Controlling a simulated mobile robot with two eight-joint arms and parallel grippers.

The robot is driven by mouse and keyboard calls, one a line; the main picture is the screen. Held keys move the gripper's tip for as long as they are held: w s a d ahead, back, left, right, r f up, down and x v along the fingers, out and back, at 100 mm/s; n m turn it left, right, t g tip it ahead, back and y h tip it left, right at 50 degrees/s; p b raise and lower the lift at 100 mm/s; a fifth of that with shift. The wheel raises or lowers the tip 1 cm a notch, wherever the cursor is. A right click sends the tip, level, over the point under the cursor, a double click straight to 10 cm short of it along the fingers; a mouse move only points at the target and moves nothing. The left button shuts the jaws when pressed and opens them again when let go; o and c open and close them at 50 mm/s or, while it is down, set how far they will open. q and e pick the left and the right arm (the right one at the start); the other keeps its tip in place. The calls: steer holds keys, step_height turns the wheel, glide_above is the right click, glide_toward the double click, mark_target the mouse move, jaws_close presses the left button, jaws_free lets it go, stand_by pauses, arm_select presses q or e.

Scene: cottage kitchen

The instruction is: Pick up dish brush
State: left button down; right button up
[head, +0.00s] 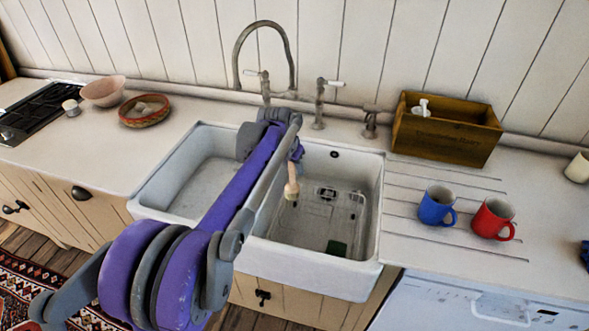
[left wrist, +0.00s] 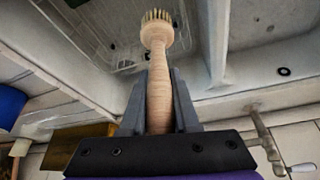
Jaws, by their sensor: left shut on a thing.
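The dish brush (head: 291,190) is in the grip of my left gripper (head: 295,155), above the right basin of the white sink (head: 310,280). The brush hangs with its head pointing down into the basin. In the left wrist view, the pale wooden handle of the brush (left wrist: 158,75) runs between the two grey fingers of my left gripper (left wrist: 159,100), which are shut on it. Its round bristle head is at the top, clear of the fingers. My left arm hides part of the sink divider. My right gripper is not in view.
A wire rack (head: 340,215) lies in the right basin. The tap (head: 268,50) stands behind the sink. A wooden box (head: 445,135), a blue mug (head: 435,208) and a red mug (head: 492,218) stand on the right counter. Bowls (head: 103,91) are on the left counter.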

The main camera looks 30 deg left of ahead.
arm_select(q)
step_height(320, 180, up, 6)
steer(key=p, duration=0.2)
steer(key=shift+p, duration=0.4)
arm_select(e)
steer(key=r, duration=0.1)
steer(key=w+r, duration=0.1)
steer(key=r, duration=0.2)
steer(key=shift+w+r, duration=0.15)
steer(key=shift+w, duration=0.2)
arm_select(q)
steer(key=shift+f, duration=0.1)
